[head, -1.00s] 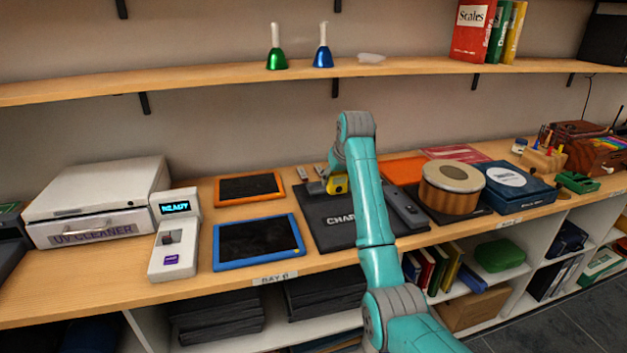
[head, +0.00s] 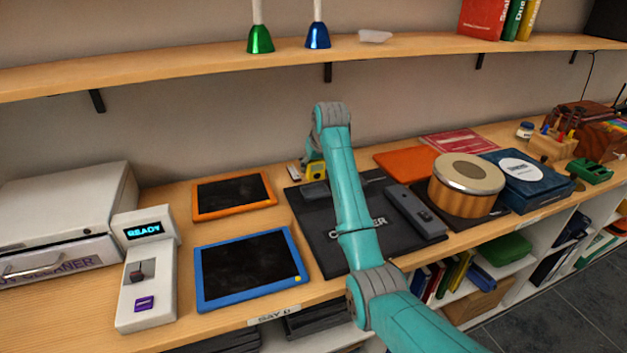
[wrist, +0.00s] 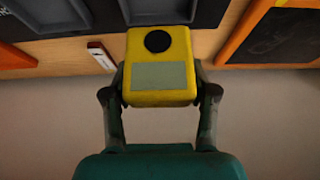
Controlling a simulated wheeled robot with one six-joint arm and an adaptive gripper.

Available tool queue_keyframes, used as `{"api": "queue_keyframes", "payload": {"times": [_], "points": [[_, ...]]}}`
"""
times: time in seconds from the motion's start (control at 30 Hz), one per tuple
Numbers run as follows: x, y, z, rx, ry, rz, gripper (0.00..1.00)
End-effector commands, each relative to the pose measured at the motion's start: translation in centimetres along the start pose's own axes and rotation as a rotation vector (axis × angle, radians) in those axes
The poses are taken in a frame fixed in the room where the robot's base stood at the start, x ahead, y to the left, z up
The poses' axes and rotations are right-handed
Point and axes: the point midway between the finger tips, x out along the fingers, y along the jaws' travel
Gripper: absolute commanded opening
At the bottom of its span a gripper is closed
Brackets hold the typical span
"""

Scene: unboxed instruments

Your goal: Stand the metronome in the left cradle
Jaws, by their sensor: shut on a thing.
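The yellow metronome (head: 316,170), a small box with a round black dial and a grey panel, is between the fingers of my gripper (wrist: 160,92); its face shows in the wrist view (wrist: 160,76). My gripper is shut on it, a finger on each side. The dark charger (head: 322,252) lies on the counter. A grey raised block (head: 315,190), seemingly its left cradle, is just in front of the metronome. I cannot tell whether they touch. My arm hides the charger's middle.
An orange-framed tablet (head: 233,196) and a blue-framed tablet (head: 250,270) lie left of the charger. A wooden drum (head: 466,190) stands to its right. A small white-and-red item (wrist: 101,56) lies near the back. The wall is close behind my gripper.

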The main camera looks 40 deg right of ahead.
Motion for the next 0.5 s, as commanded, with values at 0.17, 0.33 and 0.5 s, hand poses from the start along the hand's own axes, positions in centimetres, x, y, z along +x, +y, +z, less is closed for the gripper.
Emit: {"api": "queue_keyframes", "payload": {"times": [0.17,0.33,0.5], "points": [[1.6,0.0,0.9,0.0,0.0,0.0,0.14],[3.3,0.0,1.9,0.0,-0.001,0.0,0.14],[4.6,0.0,2.6,0.0,0.001,0.0,0.14]]}}
